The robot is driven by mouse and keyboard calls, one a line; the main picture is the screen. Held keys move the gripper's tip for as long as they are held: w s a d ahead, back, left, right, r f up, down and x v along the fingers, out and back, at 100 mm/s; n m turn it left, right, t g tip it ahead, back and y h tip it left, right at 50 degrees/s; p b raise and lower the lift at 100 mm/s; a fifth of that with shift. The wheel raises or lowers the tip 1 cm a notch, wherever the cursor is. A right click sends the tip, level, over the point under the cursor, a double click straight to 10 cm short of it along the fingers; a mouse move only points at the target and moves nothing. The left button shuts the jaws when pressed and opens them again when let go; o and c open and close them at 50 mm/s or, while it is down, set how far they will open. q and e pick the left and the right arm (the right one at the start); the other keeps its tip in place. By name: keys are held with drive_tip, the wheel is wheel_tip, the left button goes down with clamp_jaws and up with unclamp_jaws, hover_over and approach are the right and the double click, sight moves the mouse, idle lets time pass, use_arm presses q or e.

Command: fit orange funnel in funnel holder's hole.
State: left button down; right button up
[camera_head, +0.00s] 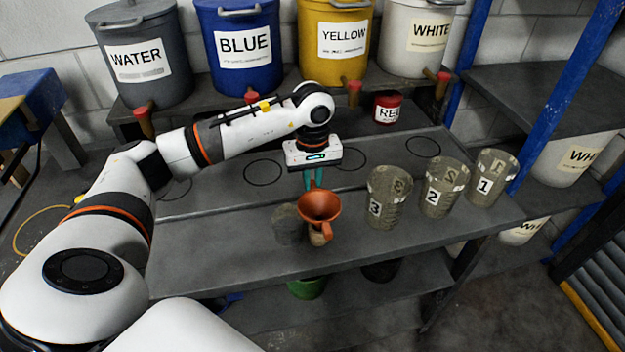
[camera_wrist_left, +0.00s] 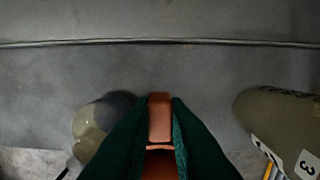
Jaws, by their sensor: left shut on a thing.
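The orange funnel (camera_head: 320,205) is over the front part of the grey table, its wide mouth facing up and toward the head camera. My left gripper (camera_head: 314,180) has green fingers and is shut on the funnel at its far side. In the left wrist view, an orange part of the funnel (camera_wrist_left: 160,120) sits between the two dark green fingers (camera_wrist_left: 160,135). A small tan piece (camera_head: 317,238) shows just under the funnel; I cannot tell what it is. I cannot make out the funnel holder or its hole. My right gripper is not in view.
A translucent grey cup (camera_head: 288,224) stands close left of the funnel. Cups marked 3 (camera_head: 389,198), 2 (camera_head: 443,188) and 1 (camera_head: 492,178) stand to the right. Labelled buckets line the back shelf, with a red can (camera_head: 387,108) near them. The table's left part is clear.

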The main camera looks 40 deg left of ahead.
use_arm(q)
drive_tip(key=shift+f+b, duration=0.6)
drive_tip(key=shift+f, duration=0.15)
idle(0.4)
drive_tip(key=shift+f+b, duration=0.75)
drive_tip(key=c, duration=1.3)
unclamp_jaws()
drive_tip(key=shift+c, duration=0.2)
drive_tip(key=shift+o, duration=0.2)
drive_tip(key=shift+r, duration=0.1)
drive_tip(key=shift+r+p, duration=2.35)
drive_tip(key=shift+r, duration=1.65)
drive_tip(key=shift+f, duration=0.1)
